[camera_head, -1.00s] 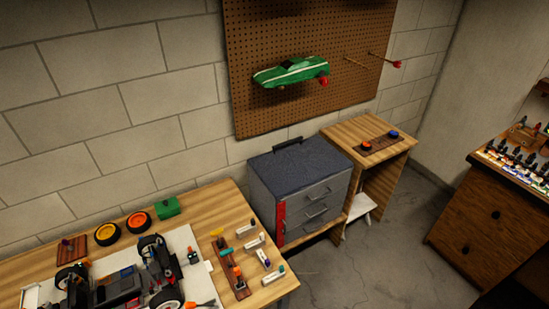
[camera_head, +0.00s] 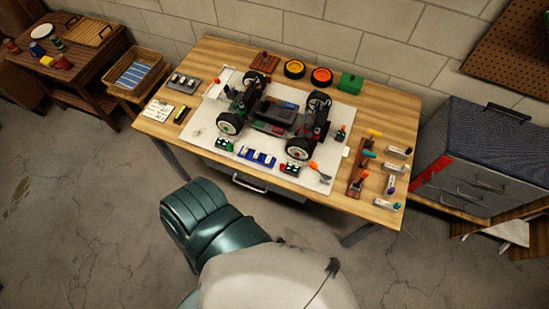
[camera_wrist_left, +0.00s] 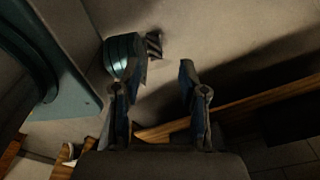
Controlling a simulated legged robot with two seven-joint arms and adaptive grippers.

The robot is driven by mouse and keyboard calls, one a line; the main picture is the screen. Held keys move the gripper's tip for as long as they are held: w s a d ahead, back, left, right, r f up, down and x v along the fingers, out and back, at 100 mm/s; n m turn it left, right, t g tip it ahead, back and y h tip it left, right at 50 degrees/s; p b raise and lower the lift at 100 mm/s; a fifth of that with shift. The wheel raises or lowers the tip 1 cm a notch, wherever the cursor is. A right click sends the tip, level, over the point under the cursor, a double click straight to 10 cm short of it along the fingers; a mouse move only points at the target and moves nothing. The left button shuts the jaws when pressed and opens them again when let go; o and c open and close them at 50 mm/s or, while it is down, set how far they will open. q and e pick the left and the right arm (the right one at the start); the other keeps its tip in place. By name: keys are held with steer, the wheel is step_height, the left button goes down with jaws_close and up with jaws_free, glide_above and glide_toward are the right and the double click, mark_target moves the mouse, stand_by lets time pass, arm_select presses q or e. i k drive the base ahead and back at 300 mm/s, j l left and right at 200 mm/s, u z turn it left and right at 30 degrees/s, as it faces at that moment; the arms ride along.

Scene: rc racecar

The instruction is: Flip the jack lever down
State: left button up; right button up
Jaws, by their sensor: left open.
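The racecar chassis (camera_head: 270,118), with exposed black wheels, sits on a white mat (camera_head: 205,140) on the wooden workbench in the head view. Small green-and-black blocks lie at its front edge, and an orange-tipped tool (camera_head: 315,168) lies near the mat's front right corner. I cannot pick out the jack or its lever at this size. My left gripper (camera_wrist_left: 155,78) shows in the wrist view with its two fingers apart and nothing between them; it is away from the car, which that view does not show. My right gripper is not in view.
The workbench (camera_head: 165,105) also holds orange and yellow rings (camera_head: 321,77), a green box (camera_head: 350,82) and several small tools at its right. A grey drawer cabinet (camera_head: 480,160) stands right of it. A side table (camera_head: 75,70) stands at the left. Bare floor lies in front.

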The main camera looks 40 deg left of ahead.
mark_target(313, 165)
steer(key=u, duration=0.95)
